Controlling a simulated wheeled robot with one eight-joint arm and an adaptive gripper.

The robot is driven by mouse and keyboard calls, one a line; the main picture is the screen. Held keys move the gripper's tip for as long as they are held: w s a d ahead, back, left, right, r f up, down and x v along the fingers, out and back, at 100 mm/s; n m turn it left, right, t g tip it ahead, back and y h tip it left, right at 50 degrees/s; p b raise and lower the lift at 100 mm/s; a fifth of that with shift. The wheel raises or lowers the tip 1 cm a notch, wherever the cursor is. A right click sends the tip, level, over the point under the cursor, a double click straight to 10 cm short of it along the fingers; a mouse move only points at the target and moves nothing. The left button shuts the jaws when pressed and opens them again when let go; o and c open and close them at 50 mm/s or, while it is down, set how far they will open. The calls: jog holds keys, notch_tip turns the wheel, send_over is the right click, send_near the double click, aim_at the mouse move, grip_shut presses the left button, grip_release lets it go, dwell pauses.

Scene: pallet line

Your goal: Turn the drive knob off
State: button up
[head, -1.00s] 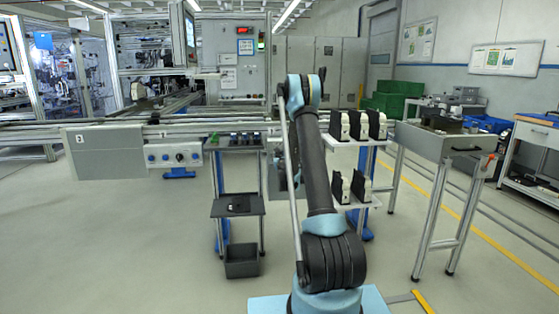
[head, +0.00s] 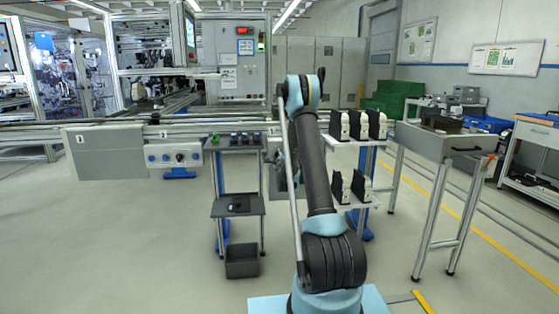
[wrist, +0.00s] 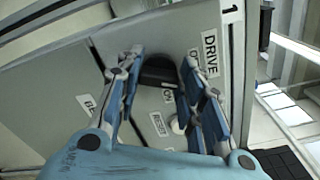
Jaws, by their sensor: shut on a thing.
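The drive knob (wrist: 160,72) is a dark knob on a light grey panel (wrist: 55,95) in the wrist view. A DRIVE label (wrist: 209,52) is beside it, and a smaller label (wrist: 168,96) just below is partly covered. My gripper (wrist: 161,58) has its blue fingers on both sides of the knob and is shut on it. The knob's exact pointer direction is hard to tell. In the head view my arm hides the gripper and the knob.
A RESET label (wrist: 158,124) and a pale round button (wrist: 178,125) lie close to my right finger. In the head view, a small shelf stand (head: 237,205) is left of my arm and a rack with black-and-white parts (head: 352,143) is right of it. The floor in front is open.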

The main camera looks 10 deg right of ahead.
jog(key=shift+o, duration=0.3)
jog(key=n, duration=0.1)
jog(key=a+n, duration=0.1)
jog(key=n, duration=0.1)
jog(key=shift+s+f, duration=0.1)
jog(key=shift+f+n, duration=0.1)
jog(key=shift+n, duration=1.4)
jog(key=shift+c, duration=0.3)
jog(key=shift+d, duration=0.1)
jog(key=o, duration=1)
jog(key=shift+f, duration=0.1)
jog(key=shift+o, duration=0.3)
jog(key=shift+d, duration=0.1)
